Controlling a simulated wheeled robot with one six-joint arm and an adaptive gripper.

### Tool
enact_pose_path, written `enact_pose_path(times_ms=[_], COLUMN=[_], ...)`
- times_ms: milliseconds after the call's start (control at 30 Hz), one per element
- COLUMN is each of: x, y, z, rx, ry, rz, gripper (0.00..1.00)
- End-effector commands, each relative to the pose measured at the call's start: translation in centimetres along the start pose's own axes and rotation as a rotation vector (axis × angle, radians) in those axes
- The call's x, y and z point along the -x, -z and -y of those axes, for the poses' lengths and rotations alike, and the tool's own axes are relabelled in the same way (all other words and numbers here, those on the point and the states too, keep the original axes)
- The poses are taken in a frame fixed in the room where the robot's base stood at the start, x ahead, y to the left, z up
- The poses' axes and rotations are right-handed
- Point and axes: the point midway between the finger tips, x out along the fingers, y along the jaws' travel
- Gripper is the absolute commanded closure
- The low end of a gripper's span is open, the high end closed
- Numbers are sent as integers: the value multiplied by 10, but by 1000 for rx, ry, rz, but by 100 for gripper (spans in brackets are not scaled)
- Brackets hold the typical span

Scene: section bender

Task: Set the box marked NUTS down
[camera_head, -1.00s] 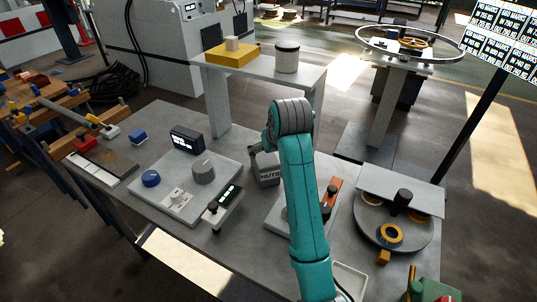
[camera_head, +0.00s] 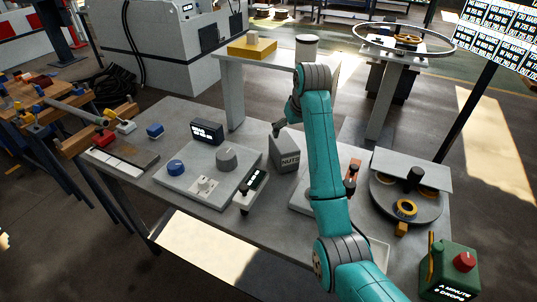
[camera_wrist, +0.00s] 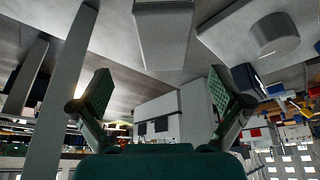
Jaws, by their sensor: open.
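The grey box marked NUTS (camera_head: 286,158) stands on the grey table (camera_head: 285,228) near its back edge, in the head view. Its label faces the camera, and my arm partly hides its right side. My gripper (camera_head: 284,127) is just above and behind the box, mostly hidden by my arm. In the wrist view my gripper (camera_wrist: 160,92) has its two green-padded fingers spread wide with nothing between them. A grey block, likely the box (camera_wrist: 165,38), shows beyond the fingertips at the top of that view, apart from them.
Left of the box is a plate with a grey knob (camera_head: 226,158) and a blue knob (camera_head: 175,167), with a dark display (camera_head: 207,133) behind. A raised shelf (camera_head: 275,62) stands behind.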

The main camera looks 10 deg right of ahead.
Motion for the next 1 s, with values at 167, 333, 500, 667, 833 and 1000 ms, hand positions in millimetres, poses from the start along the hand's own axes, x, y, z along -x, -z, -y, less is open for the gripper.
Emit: enact_pose_path(times_ms=[167,333,500,667,833,1000], x=[-28,-43,-55,-78,-94,-96], y=[-1,0,1,4,4,4], z=[2,2,4,6,5,5], rx=[1,2,2,2,2,2], ry=[1,1,1,1,0,0], rz=[4,2,2,2,1,-1], gripper=[0,0,0,0,0,0])
